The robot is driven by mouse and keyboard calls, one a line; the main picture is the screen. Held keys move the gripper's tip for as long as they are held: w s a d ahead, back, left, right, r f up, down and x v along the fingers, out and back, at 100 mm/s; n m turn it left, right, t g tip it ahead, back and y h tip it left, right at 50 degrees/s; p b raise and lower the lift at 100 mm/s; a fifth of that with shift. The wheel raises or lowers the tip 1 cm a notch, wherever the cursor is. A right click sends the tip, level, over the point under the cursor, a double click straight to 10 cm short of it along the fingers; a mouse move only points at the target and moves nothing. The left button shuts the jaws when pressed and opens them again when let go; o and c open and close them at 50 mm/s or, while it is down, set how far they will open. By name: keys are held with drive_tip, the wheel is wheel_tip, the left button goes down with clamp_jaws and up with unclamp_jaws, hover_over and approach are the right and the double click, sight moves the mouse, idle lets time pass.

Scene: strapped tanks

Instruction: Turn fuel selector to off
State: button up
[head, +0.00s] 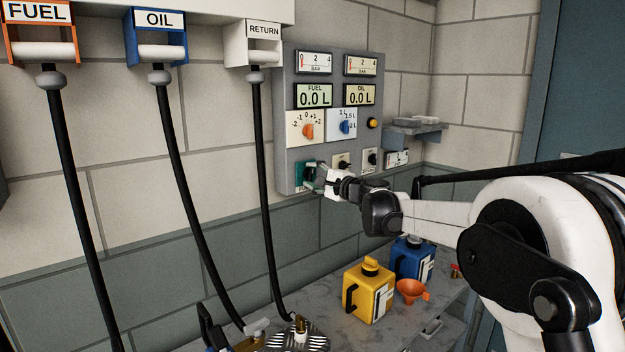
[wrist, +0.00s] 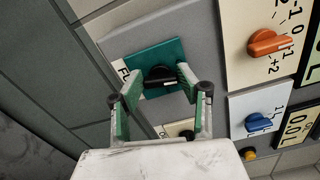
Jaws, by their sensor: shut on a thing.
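The fuel selector is a black knob (wrist: 160,77) on a teal plate (wrist: 187,55) at the lower left of the grey panel. In the head view the teal plate (head: 299,175) is partly hidden by my gripper (head: 313,180). My gripper (wrist: 150,88) has its green-padded fingers on either side of the knob and is shut on it. The knob's bar lies nearly level across the wrist picture, with a small pale mark on it. A label beside the plate is partly hidden by a finger, so the knob's setting cannot be read.
The panel (head: 287,120) also has an orange knob (head: 308,130), a blue knob (head: 345,127) and displays reading 0.0 L. Hoses hang at the left. A yellow can (head: 368,292), a blue can (head: 408,262) and an orange funnel (head: 410,290) stand on the bench below.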

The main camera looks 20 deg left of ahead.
drive_tip(key=shift+f+n, duration=0.1)
drive_tip(key=shift+n, duration=1)
drive_tip(key=o, duration=1.1)
drive_tip(key=shift+o, duration=0.2)
drive_tip(key=shift+d, duration=0.1)
drive_tip(key=v, duration=1.2)
